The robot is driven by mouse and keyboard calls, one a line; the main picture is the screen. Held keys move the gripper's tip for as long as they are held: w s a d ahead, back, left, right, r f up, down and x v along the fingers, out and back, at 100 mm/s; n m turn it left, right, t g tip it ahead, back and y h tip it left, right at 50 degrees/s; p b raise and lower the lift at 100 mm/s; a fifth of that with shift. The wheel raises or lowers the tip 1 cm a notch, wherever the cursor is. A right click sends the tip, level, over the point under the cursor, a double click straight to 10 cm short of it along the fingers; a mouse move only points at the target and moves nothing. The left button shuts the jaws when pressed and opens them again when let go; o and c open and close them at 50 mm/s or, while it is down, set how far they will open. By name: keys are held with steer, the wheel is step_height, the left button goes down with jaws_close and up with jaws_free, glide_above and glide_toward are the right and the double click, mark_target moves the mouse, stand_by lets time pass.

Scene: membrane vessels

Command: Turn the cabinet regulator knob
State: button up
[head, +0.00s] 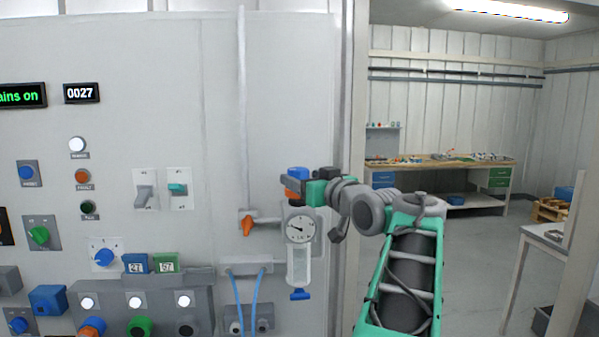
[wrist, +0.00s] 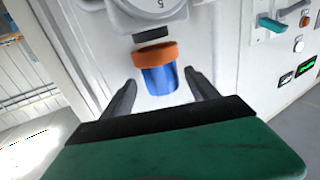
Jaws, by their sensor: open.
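The regulator knob is a blue cylinder (wrist: 160,81) with an orange collar (wrist: 155,55); it also shows as a blue top (head: 297,173) in the head view, partly hidden by my gripper. It sits on the regulator with a round gauge (head: 299,229) below it. The wrist view shows this upside down, with the gauge (wrist: 146,14) at the top edge. My gripper (wrist: 160,79) is open, with one dark finger on each side of the blue knob. Gaps show between the fingers and the knob in the wrist view.
An orange valve handle (head: 247,226) is on the pipe left of the regulator. A clear bowl (head: 299,266) with a blue bottom drain hangs under the gauge. Switches and buttons cover the cabinet (head: 220,120) further left. Open floor and a workbench (head: 440,166) lie to the right.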

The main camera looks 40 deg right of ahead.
steer(key=shift+w, duration=0.6)
steer(key=shift+c, duration=0.6)
steer(key=c, duration=1.3)
steer(key=shift+o, duration=0.2)
